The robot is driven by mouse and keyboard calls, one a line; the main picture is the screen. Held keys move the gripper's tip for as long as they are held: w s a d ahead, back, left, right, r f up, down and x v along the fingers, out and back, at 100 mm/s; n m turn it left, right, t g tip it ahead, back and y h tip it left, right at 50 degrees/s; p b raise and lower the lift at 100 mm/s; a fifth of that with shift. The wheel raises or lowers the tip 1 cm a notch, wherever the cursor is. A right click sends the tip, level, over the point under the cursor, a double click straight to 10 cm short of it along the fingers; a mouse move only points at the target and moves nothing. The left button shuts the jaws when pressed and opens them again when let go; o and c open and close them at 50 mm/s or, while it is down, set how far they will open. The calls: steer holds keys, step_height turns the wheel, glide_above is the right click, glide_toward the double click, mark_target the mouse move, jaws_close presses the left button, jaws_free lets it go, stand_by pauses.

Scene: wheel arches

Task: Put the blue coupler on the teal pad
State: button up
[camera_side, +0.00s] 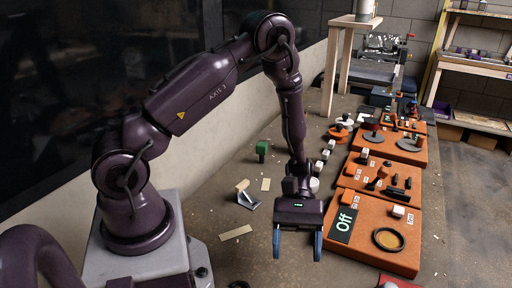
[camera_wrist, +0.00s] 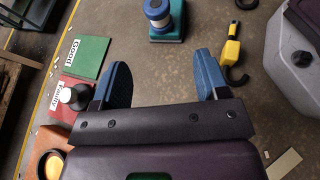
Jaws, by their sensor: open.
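My gripper (camera_side: 297,256) points down over the bench in the side view, with its two blue fingers apart. In the wrist view my gripper (camera_wrist: 160,62) is open, with nothing between the fingers. The blue coupler (camera_wrist: 157,12), a blue cylinder with a white band, is at the top edge of the wrist view, beyond the fingertips. It appears upright on the teal pad (camera_wrist: 170,32), a square block; its upper end is cut off. The fingers are clear of both. I cannot make out the coupler or teal pad in the side view.
Orange boards (camera_side: 372,235) with fittings line the right of the bench. Bench between fingers and coupler is clear.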

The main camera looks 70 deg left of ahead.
steer(key=s+a+r+m+t+y, duration=0.2)
steer(key=r+m+t+y, duration=0.1)
steer(key=r, duration=0.5)
steer(key=s+a+r+m+t+y, duration=0.3)
steer(key=r+m+t+y, duration=0.1)
steer(key=r, duration=0.5)
steer(key=s+a+r+m+t+y, duration=0.2)
steer(key=a+r+m+t+y, duration=0.1)
steer(key=r, duration=0.5)
steer(key=m+y, duration=0.1)
steer(key=m, duration=0.1)
steer(key=shift+s+r+m+t+y, duration=0.15)
steer(key=shift+s+m+t+y, duration=0.2)
steer(key=shift+m+t+y, duration=0.05)
